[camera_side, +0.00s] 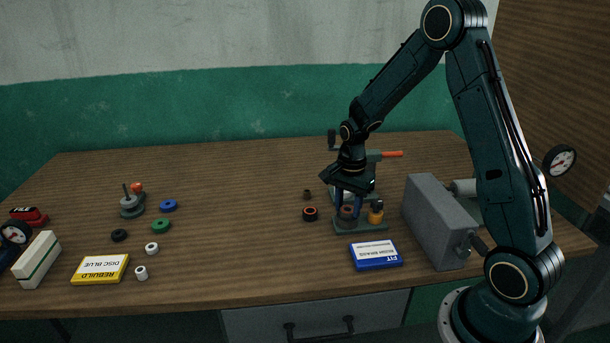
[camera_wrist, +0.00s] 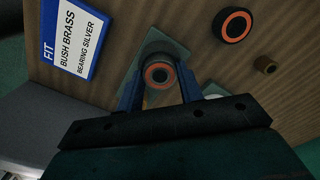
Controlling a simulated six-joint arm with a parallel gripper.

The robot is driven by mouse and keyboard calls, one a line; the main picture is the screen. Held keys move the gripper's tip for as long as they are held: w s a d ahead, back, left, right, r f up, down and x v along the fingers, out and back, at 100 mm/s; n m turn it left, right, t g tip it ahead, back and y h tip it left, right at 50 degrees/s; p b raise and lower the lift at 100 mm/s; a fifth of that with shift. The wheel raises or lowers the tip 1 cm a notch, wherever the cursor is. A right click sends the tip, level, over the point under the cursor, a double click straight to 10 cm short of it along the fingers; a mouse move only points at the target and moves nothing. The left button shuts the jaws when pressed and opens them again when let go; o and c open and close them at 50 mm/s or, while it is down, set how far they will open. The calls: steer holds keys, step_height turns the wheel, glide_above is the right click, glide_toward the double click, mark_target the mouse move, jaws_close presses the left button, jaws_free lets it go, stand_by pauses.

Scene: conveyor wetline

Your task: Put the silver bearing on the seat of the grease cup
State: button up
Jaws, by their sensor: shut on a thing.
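My gripper (camera_side: 347,206) points down over the green base plate (camera_side: 362,227). Its two blue fingers are shut on a greyish ring with an orange inner face, which I take for the silver bearing (camera_side: 347,212). In the wrist view the bearing (camera_wrist: 158,74) sits between the fingertips, with part of the green plate (camera_wrist: 181,52) behind it. I cannot tell whether it touches the plate. A brass-orange piece with a dark top (camera_side: 376,213) stands on the plate's right side, apart from the bearing; it may be the grease cup. The seat is hidden.
A black ring with an orange face (camera_side: 310,214) and a small brass bush (camera_side: 307,195) lie left of the plate. A blue card (camera_side: 375,255) reads "FIT, BUSH BRASS, BEARING SILVER". A grey block (camera_side: 434,222) stands close on the right. The table's middle is clear.

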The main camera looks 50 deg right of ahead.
mark_target(348, 209)
steer(key=shift+f, duration=0.1)
steer(key=o, duration=1)
steer(key=shift+r, duration=6.15)
